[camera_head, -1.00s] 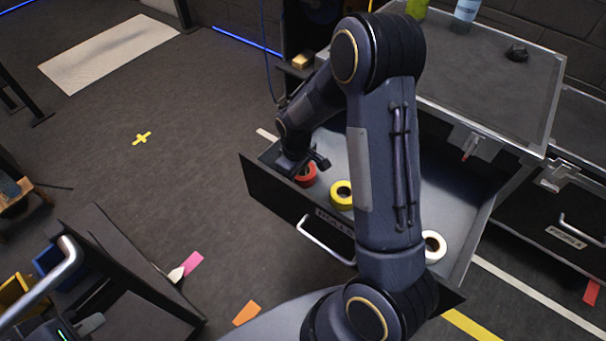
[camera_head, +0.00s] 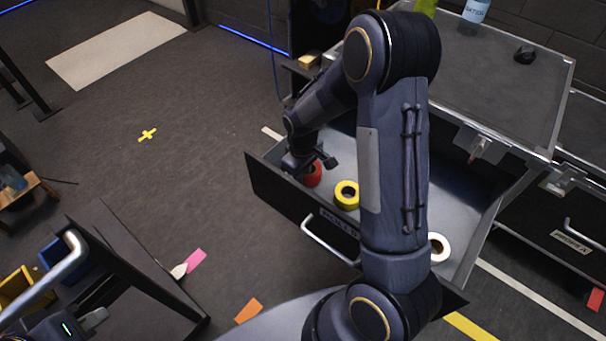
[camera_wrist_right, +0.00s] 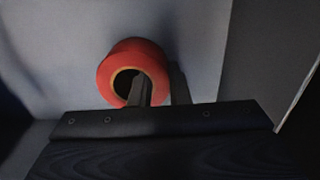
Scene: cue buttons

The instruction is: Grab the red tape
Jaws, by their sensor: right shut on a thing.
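The red tape (camera_head: 313,175) is a roll in the open drawer (camera_head: 268,183), near its left end. My right gripper (camera_head: 312,162) reaches down over it from above. In the right wrist view, the red tape (camera_wrist_right: 134,66) shows its hole toward the camera. One finger of the right gripper (camera_wrist_right: 160,88) is inside the hole and the other is outside the ring, so the jaws are shut on the tape's wall. Whether the tape touches the drawer floor is unclear.
A yellow tape roll (camera_head: 346,195) and a white tape roll (camera_head: 439,247) are also in the drawer. My right arm hides part of the drawer. A cabinet top (camera_head: 500,85) with a bottle (camera_head: 476,10) stands behind. A dark cart (camera_head: 130,265) is at lower left.

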